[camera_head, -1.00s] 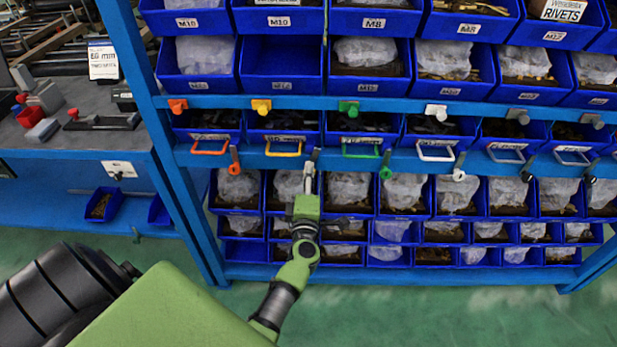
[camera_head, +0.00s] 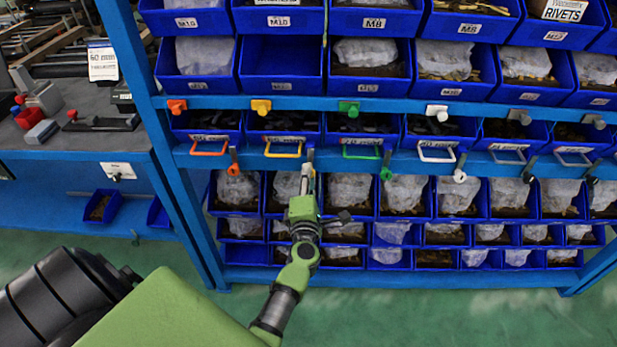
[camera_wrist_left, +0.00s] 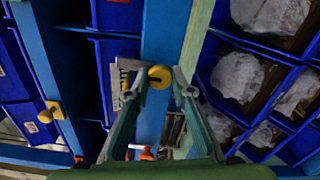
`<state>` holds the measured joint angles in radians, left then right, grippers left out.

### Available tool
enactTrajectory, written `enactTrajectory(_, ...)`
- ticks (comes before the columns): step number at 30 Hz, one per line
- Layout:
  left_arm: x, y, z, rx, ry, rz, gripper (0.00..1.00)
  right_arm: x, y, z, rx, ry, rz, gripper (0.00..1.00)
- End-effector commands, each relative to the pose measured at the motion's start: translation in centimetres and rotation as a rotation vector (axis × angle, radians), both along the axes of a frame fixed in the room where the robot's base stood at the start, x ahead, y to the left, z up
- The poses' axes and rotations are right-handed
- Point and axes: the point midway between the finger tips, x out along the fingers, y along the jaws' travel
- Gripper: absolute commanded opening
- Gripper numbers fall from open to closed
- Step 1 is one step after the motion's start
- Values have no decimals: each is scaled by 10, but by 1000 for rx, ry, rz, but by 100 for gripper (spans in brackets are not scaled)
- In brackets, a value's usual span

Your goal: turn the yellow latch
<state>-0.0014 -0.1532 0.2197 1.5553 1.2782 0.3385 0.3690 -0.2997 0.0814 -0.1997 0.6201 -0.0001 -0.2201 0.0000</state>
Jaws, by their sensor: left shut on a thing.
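The yellow latch (camera_wrist_left: 160,76) shows its round yellow face between my left fingertips in the left wrist view, against a blue rail. My left gripper (camera_wrist_left: 160,84) is shut on it, one finger on each side. In the head view my left gripper (camera_head: 307,170) points up at the lower blue rail, just right of the yellow handle (camera_head: 283,152), and mostly hides the latch there. The latch's exact turn angle is hard to tell. My right gripper is not in view.
An orange latch (camera_head: 233,162) and a green latch (camera_head: 386,168) hang on the same rail on either side. A yellow knob (camera_head: 261,107) sits on the rail above. Blue bins with bagged parts fill the rack close around the gripper. A grey bench (camera_head: 60,138) stands left.

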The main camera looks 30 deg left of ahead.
Motion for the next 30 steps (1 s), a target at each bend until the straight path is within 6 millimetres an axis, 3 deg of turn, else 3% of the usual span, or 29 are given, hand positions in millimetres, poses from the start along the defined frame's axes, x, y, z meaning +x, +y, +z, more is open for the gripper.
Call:
enactTrajectory(2,-1,0,-2,-1,3,0,1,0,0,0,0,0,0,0)
enactTrajectory(3,-1,0,-2,-1,3,0,30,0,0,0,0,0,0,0)
enactTrajectory(4,-1,0,-2,-1,3,0,38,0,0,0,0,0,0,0)
enactTrajectory(5,-1,0,-2,-1,3,0,39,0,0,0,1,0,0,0)
enactTrajectory(21,0,0,0,21,13,0,39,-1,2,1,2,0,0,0)
enactTrajectory(30,0,0,3,293,180,-1,39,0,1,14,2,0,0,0)
